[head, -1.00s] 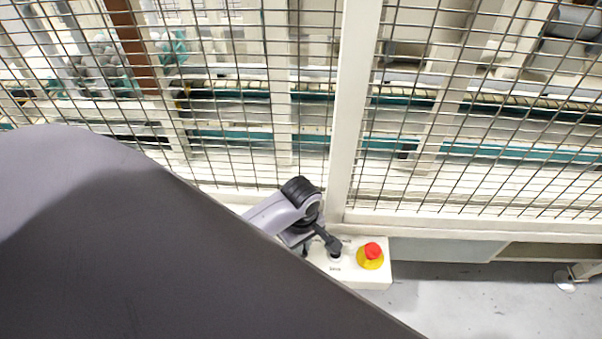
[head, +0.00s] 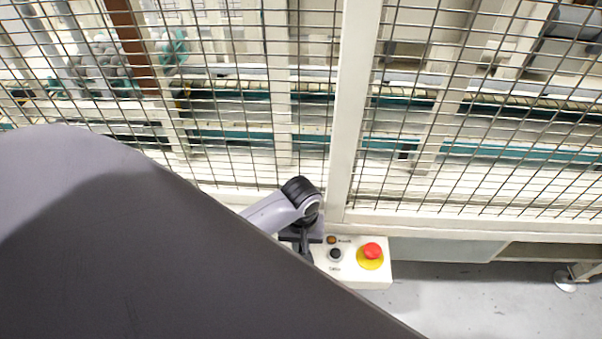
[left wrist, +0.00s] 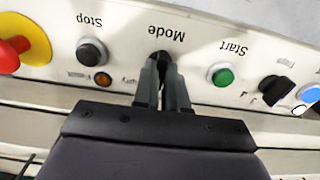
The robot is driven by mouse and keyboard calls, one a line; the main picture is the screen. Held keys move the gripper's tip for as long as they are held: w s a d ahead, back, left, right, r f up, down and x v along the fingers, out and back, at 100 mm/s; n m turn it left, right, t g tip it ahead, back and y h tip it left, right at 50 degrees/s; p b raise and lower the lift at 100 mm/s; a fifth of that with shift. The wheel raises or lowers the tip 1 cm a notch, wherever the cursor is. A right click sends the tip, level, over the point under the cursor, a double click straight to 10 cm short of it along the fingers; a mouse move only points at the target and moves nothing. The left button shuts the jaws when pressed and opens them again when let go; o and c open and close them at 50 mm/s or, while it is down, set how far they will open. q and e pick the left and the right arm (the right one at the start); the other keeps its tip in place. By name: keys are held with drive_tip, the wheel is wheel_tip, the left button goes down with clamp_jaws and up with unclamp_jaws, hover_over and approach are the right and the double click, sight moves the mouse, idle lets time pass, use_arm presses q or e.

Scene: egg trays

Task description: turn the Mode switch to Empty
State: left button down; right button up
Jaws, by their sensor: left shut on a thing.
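The Mode switch (left wrist: 160,57) is a dark knob on a cream control panel (left wrist: 210,40), under the upside-down label "Mode" in the left wrist view. My left gripper (left wrist: 163,75) has its two dark fingers shut on this knob. The fingers hide most of the knob, so I cannot tell where it points. A partly covered label, seemingly "Empty", shows beside the fingers. In the head view my left gripper (head: 305,245) is at the panel (head: 376,278), left of the black button, with my arm hiding much of the panel. My right gripper is not in view.
Near the switch are a black Stop button (left wrist: 91,52), an orange lamp (left wrist: 103,79), a green Start button (left wrist: 221,75), another black switch (left wrist: 275,92) and a blue button (left wrist: 310,94). A red emergency stop (head: 372,250) sits at the panel's right. A mesh fence (head: 470,110) stands behind.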

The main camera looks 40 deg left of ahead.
use_arm(q)
drive_tip(key=m, duration=0.3)
drive_tip(key=shift+m, duration=0.4)
drive_tip(key=m, duration=0.4)
drive_tip(key=shift+r, duration=0.1)
drive_tip(key=c, duration=1.2)
unclamp_jaws()
drive_tip(key=shift+r, duration=3.55)
